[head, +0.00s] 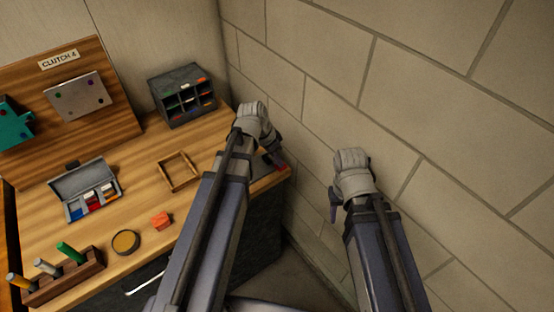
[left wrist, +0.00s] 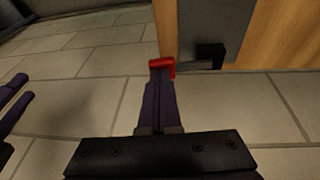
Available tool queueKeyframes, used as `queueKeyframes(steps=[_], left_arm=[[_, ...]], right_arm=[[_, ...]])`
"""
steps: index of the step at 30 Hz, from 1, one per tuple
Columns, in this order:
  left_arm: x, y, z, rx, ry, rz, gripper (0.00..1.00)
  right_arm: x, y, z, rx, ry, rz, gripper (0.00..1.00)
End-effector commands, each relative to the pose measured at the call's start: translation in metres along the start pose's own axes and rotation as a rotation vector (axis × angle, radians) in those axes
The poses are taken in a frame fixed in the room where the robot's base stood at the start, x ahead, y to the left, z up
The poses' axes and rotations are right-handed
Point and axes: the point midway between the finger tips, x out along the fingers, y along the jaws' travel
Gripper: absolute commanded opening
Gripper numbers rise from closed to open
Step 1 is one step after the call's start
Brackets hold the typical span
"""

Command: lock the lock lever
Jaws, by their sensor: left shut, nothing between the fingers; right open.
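The lock lever has a red grip (left wrist: 166,65) on a short grey bar (left wrist: 194,66) that runs to a black block (left wrist: 211,52) in the left wrist view. The block sits on a dark grey plate (left wrist: 214,22) at the edge of the wooden bench. My left gripper (left wrist: 160,75) is shut and empty, its tips right at the red grip; whether they touch it I cannot tell. In the head view my left gripper (head: 281,164) is at the bench's right corner, by the dark plate (head: 264,163). My right gripper (head: 333,205) is open, away from the bench.
The tiled wall (head: 440,90) stands close on the right. On the bench (head: 138,170) are a wooden frame (head: 165,183), an orange cube (head: 161,220), a round tin (head: 125,242), a grey case (head: 70,183), a peg rack (head: 65,278) and a dark compartment box (head: 157,97).

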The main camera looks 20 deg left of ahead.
Motion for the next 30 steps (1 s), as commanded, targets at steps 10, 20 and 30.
queueKeyframes(steps=[10,20,30], left_arm=[[-0.008,0.007,0.000,0.004,-0.008,0.011,0.00],[-0.014,0.005,-0.003,0.003,-0.006,0.007,0.00],[-0.030,0.009,-0.012,0.003,-0.005,0.006,0.00]], right_arm=[[-0.008,0.001,0.001,0.000,0.000,0.000,0.50],[-0.015,0.001,0.001,-0.001,0.000,0.000,0.50],[-0.033,0.003,0.002,-0.001,0.000,0.000,0.50]])
